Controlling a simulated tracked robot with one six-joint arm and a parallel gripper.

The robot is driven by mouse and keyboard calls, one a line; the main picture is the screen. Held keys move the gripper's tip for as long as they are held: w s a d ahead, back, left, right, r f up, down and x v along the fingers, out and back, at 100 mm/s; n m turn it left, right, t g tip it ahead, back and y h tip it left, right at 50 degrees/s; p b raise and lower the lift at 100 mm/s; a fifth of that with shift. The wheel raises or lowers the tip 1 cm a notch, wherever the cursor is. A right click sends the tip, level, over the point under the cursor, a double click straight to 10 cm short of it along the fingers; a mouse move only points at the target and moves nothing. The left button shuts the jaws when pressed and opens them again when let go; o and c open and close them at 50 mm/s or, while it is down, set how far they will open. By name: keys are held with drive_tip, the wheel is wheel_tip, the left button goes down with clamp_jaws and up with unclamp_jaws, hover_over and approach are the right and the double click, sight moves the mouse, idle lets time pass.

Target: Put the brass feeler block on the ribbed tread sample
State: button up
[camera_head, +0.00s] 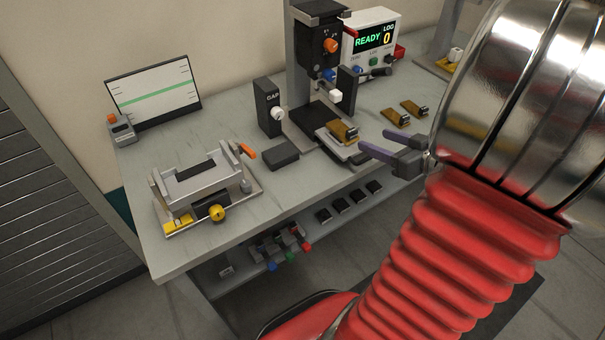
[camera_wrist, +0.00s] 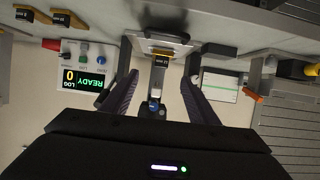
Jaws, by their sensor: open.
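A brass-coloured block (camera_head: 340,131) with a dark and silver end lies on a light plate under the gauge stand.
The gauge stand (camera_head: 298,65) rises behind the block, with black GAP posts (camera_head: 268,105) beside it. A dark flat block (camera_head: 281,153) lies in front. A READY display box (camera_head: 370,40) and a screen (camera_head: 153,92) stand behind. Bench (camera_head: 245,215) front is partly clear.

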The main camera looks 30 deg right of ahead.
drive_tip(key=w+a+r+m+g+h, duration=0.2)
drive_tip(key=w+a+r+h, duration=0.2)
drive_tip(key=w+r+h, duration=0.4)
drive_tip(key=s+a+g+y, duration=0.3)
drive_tip(key=s+a, duration=0.3)
drive_tip(key=a, duration=0.8)
drive_tip(key=s+a+f+n+g+y, duration=0.1)
drive_tip(key=s+a+y, duration=0.3)
drive_tip(key=a, duration=0.9)
drive_tip(key=s+g, duration=0.1)
drive_tip(key=s, duration=0.2)
drive_tip(key=shift+s+a+n+g+y, duration=0.3)
drive_tip(key=shift+a+g+y, duration=0.1)
drive_tip(key=shift+f, duration=0.1)
